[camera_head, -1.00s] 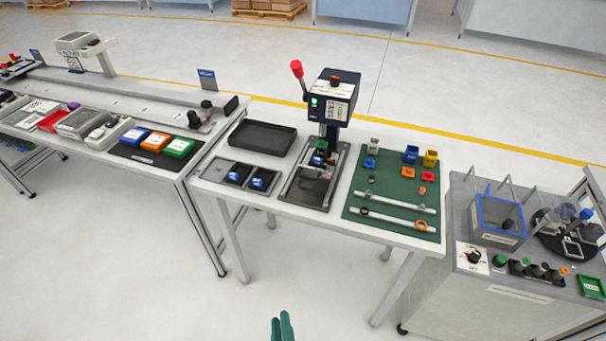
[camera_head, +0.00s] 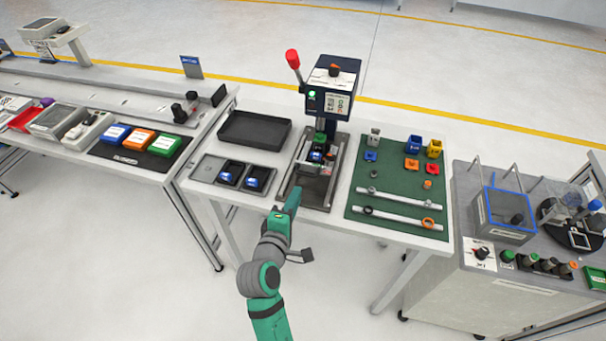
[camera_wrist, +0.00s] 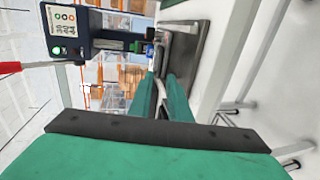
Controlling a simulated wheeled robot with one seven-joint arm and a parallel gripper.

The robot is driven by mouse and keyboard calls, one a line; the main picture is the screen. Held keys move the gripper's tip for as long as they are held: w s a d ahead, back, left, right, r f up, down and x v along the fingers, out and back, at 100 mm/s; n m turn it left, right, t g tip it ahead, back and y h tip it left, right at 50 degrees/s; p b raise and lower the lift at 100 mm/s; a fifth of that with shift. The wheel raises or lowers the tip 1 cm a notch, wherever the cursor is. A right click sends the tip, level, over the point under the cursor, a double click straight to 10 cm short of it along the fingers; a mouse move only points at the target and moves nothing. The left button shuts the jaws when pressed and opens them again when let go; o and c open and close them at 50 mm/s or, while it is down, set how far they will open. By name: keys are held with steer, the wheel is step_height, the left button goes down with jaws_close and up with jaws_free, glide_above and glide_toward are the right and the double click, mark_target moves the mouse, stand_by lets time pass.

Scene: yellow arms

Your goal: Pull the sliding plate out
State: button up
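A dark press (camera_head: 333,95) with a red-knobbed lever stands on the middle table. Its grey base with the sliding plate (camera_head: 315,187) lies below the press head, and a small blue and green part (camera_head: 317,152) sits under the head. My gripper (camera_head: 293,193) is at the front left edge of this base. In the wrist view, the two green fingers (camera_wrist: 162,90) are apart and point toward the base (camera_wrist: 185,50). I cannot tell whether either finger touches the plate. The plate's near left corner is partly hidden by my gripper.
A black tray (camera_head: 254,131) and a holder with dark blue-marked parts (camera_head: 238,173) are left of the press. A green mat (camera_head: 398,190) with coloured blocks and two white bars is on the right. The floor in front is clear.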

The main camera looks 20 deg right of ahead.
mark_target(304, 186)
steer(key=x, duration=1)
jaws_close()
